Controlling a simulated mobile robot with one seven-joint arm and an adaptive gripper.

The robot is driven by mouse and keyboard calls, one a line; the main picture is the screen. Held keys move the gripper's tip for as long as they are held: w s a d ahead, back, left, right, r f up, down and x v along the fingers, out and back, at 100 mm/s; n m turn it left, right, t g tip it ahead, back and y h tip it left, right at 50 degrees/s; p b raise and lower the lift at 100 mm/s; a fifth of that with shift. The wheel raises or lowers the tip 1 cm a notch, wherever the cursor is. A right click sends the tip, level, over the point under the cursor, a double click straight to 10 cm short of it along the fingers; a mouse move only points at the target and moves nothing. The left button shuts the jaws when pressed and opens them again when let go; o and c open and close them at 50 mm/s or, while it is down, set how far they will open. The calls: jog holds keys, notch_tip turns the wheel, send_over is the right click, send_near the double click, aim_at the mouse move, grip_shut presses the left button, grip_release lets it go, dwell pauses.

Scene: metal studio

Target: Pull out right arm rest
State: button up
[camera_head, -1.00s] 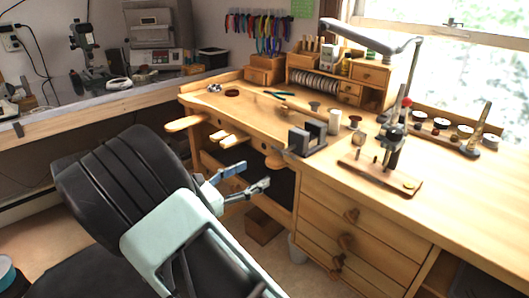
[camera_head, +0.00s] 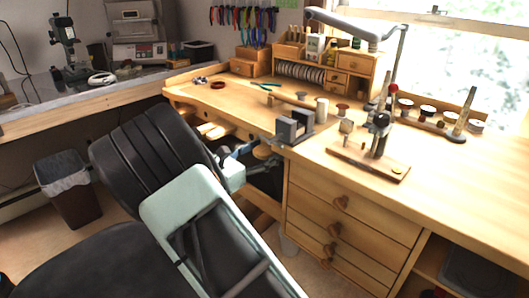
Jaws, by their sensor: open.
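The wooden workbench (camera_head: 240,110) stands across the middle of the view. The right arm rest (camera_head: 262,152) is a small rounded light-wood tab at its front edge, just left of the drawer column. My gripper (camera_head: 246,160) is open beside this tab, on its left and close to it. My own arm covers part of the gripper, and I cannot tell whether a finger touches the tab. A light-wood piece (camera_head: 212,131) shows at the bench front behind my arm. The left arm rest is hidden by my arm.
A drawer column (camera_head: 350,215) with wooden knobs stands right of the gripper. A tool stand on a wooden board (camera_head: 368,160) is farther right. A lined waste bin (camera_head: 70,192) stands at the left.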

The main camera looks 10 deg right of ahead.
grip_shut()
jog(key=p+v, duration=0.4)
jog(key=v, duration=0.7)
jog(key=shift+a+p, duration=0.25)
jog(key=shift+p, duration=0.1)
jog(key=shift+s, duration=0.15)
grip_release()
